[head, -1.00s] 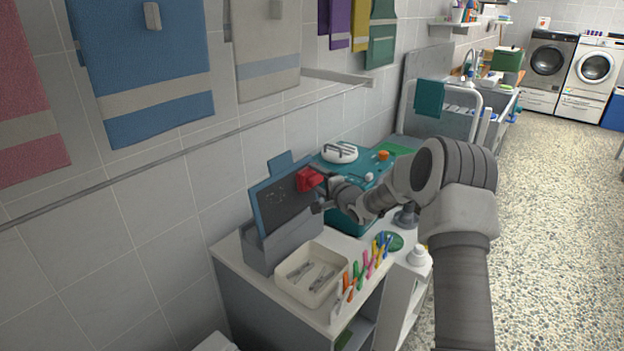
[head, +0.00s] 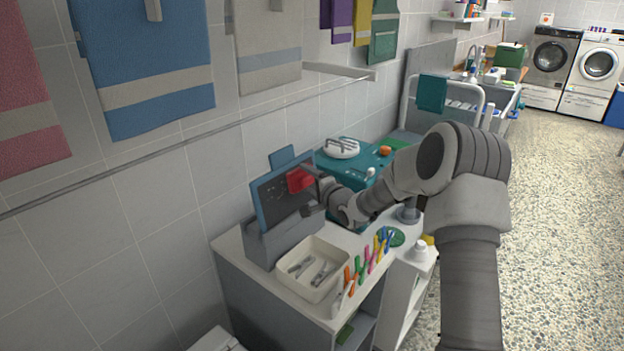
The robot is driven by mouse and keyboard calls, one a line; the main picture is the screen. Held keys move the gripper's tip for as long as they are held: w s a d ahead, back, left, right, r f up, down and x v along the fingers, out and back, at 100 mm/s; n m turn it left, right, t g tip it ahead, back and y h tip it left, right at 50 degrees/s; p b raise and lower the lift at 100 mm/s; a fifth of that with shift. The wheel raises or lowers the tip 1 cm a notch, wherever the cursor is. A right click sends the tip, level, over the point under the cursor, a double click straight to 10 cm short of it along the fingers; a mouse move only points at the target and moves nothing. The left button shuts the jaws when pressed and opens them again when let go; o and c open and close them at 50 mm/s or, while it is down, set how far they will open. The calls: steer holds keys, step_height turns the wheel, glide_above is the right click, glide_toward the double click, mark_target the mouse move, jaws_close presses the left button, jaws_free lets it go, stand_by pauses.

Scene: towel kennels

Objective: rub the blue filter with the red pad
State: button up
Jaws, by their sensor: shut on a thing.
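The blue filter (head: 271,205) stands upright and leaning a little back in a grey holder (head: 280,241) on the white counter. It has a blue frame with a tab on top and a dark face with faint pale marks. My gripper (head: 309,190) is shut on the red pad (head: 298,180). The pad is in front of the upper right part of the filter's dark face and looks to be against it; exact contact is hard to tell. The pad and gripper hide part of the filter's right side.
A cream tray (head: 335,257) with metal clips sits in front of the holder. Several coloured pegs (head: 368,262) line the counter's front edge. A teal machine (head: 352,160) stands behind my arm. Towels (head: 150,60) hang on the wall above.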

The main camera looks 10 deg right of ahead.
steer(key=shift+s+a+b, duration=1.2)
steer(key=shift+s+a, duration=1.85)
steer(key=shift+s, duration=0.05)
steer(key=shift+s+a+b, duration=0.55)
steer(key=shift+s+a, duration=0.6)
steer(key=shift+a, duration=0.15)
steer(key=s+d+r+p, duration=0.1)
steer(key=s+d, duration=0.3)
steer(key=shift+d, duration=0.15)
steer(key=shift+s+r, duration=0.1)
steer(key=shift+s+d+r+p, duration=0.25)
steer(key=shift+s+d+p, duration=0.4)
steer(key=shift+s+d, duration=0.4)
